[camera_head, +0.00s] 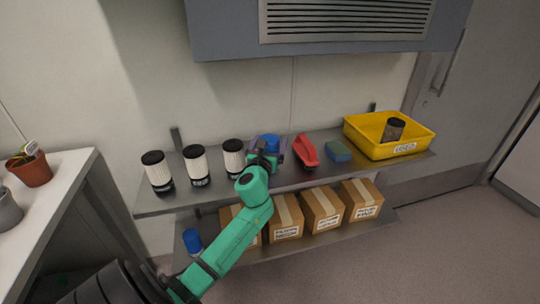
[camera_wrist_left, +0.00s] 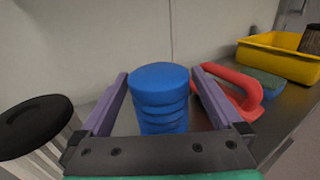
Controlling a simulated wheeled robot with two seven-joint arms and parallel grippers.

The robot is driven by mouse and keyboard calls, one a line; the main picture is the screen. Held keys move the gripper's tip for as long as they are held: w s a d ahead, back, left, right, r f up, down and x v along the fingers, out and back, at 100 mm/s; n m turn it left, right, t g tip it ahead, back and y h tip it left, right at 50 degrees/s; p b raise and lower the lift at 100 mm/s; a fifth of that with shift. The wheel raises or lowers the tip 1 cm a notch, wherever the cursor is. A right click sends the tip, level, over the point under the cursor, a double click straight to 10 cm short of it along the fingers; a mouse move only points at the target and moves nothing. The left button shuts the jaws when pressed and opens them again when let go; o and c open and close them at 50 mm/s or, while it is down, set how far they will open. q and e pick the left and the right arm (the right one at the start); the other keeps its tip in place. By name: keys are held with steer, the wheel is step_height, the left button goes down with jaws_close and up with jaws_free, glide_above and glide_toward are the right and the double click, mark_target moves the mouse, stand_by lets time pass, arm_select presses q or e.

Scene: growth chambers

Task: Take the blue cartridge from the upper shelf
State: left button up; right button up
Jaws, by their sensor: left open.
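The blue cartridge (camera_head: 268,142) stands upright on the upper shelf (camera_head: 222,184), partly hidden behind my left gripper in the head view. In the left wrist view the blue cartridge (camera_wrist_left: 159,97) has a flat round top and a ribbed side. My left gripper (camera_head: 266,151) is open, with its purple fingers on either side of the cartridge in the left wrist view (camera_wrist_left: 160,85). Small gaps show between the cartridge and both fingers. My right gripper is not in view.
White cartridges with black caps (camera_head: 196,165) stand left of it. A red handled tool (camera_head: 306,151), a blue-green sponge (camera_head: 338,151) and a yellow bin (camera_head: 375,145) holding a dark cartridge are to the right. Boxes (camera_head: 322,212) and another blue item (camera_head: 192,241) are on the lower shelf.

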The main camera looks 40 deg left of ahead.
arm_select(q)
steer(key=shift+c, duration=0.3)
steer(key=shift+s+r, duration=0.1)
steer(key=c, duration=1.3)
